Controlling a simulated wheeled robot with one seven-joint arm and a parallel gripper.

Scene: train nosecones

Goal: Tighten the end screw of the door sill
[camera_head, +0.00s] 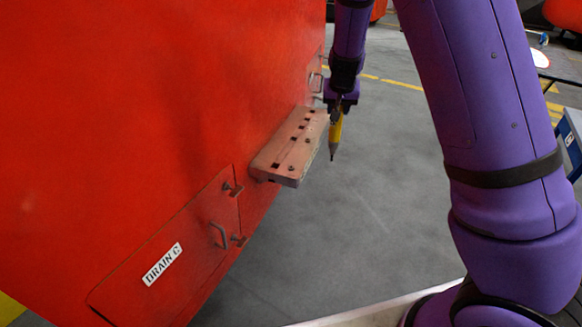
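The door sill (284,152) is a pinkish metal step sticking out from the red nosecone wall. Its top has several dark square holes and a few small screw heads. One screw (291,167) sits near its closer end. My gripper (339,106) is beyond the sill's right edge, pointing down. It is shut on a yellow screwdriver-like tool (336,134) with a dark pointed tip. The tip hangs over the floor, to the right of the sill and apart from it. The fingers are small and partly hidden in this view.
The red nosecone wall (110,90) fills the left side. A hatch marked DRAIN C (190,262) with a handle and latches is at the lower left. The grey floor (390,180) right of the sill is clear. A blue box (570,140) stands at the right edge.

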